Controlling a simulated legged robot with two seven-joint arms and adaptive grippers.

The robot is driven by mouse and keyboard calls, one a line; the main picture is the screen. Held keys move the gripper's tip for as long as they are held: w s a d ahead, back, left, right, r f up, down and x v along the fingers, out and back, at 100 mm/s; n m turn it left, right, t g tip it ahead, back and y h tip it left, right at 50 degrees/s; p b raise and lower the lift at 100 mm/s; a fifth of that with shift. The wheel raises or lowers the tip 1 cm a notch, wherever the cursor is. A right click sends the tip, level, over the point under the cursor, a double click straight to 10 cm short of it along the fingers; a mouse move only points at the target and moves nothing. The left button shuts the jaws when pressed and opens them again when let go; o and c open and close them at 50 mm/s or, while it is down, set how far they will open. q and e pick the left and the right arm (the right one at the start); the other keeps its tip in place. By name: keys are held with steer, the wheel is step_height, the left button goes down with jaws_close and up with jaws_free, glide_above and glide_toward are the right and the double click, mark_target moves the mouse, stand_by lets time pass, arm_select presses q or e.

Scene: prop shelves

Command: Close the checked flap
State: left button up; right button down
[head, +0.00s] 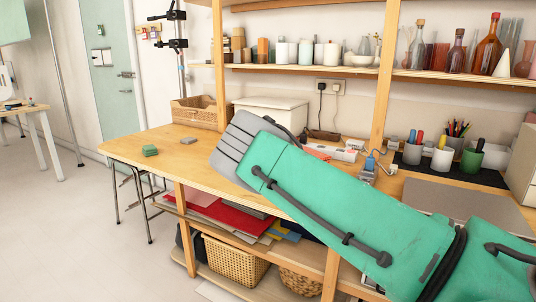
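I see no checked flap in the head view. My own green arm with a grey ribbed end comes in from the lower right and covers the middle of the workbench. No gripper fingers show on it. My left arm and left gripper are out of the picture. A white box (283,104) stands on the bench behind the grey end of my arm, which hides its lower front.
Baskets (232,262) sit below. The floor at left is open.

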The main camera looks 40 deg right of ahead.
steer(key=shift+s+d+f, duration=0.2)
steer(key=shift+s+f, duration=0.05)
steer(key=shift+f, duration=0.05)
steer(key=c, duration=1.3)
jaws_free()
steer(key=shift+w+d+f, duration=0.1)
steer(key=shift+d+f, duration=0.05)
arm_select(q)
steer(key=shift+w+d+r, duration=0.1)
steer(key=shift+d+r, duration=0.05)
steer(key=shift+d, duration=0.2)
arm_select(e)
steer(key=shift+w+d, duration=0.1)
steer(key=shift+a+r, duration=0.3)
steer(key=shift+a, duration=0.1)
steer(key=shift+a+r, duration=0.2)
steer(key=shift+a, duration=0.15)
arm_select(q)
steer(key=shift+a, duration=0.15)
arm_select(e)
steer(key=v, duration=1.1)
steer(key=shift+d, duration=0.15)
